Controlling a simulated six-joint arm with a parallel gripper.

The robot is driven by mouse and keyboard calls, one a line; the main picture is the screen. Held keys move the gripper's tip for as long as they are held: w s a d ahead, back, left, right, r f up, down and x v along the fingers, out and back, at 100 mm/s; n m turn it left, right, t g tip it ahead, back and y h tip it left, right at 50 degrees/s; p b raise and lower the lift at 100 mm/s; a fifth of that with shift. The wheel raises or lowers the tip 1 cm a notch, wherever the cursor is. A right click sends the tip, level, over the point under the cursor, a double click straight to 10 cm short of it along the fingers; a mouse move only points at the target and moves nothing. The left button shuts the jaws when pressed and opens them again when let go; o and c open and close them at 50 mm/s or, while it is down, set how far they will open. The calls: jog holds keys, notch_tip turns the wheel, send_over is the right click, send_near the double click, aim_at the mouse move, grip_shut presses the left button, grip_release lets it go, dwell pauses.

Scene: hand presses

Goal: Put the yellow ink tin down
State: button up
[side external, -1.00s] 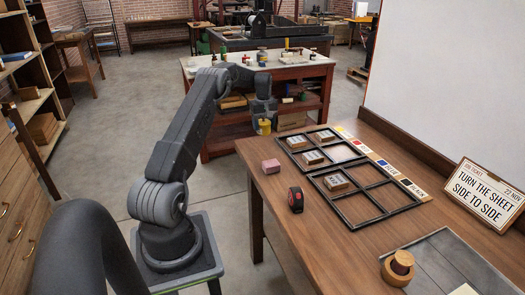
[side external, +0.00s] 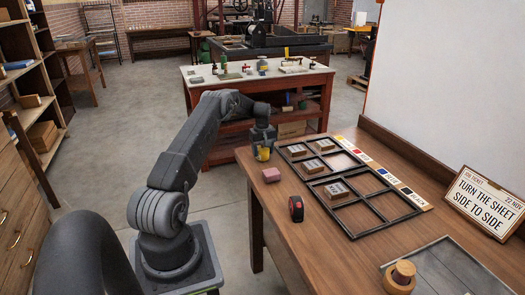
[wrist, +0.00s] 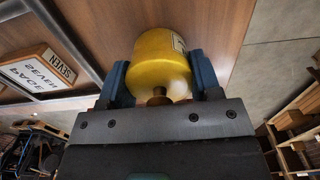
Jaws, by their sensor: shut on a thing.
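The yellow ink tin (side external: 263,154) is held upright by my gripper (side external: 262,146) at the far-left end of the wooden table in the side view. In the wrist view the tin (wrist: 165,60) sits between the two blue fingers of my gripper (wrist: 163,84), which is shut on it. Part of a pale label shows on its side. The wooden tabletop (wrist: 190,15) lies behind the tin. The tin is low over the table. I cannot tell whether its base touches the wood.
To the right is a black divided frame (side external: 352,228) with several lettered blocks, beside a colour-labelled strip (side external: 402,190). A job ticket sign (side external: 483,199) stands further right.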

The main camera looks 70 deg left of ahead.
jog(key=o, duration=1.1)
jog(key=shift+f, duration=0.1)
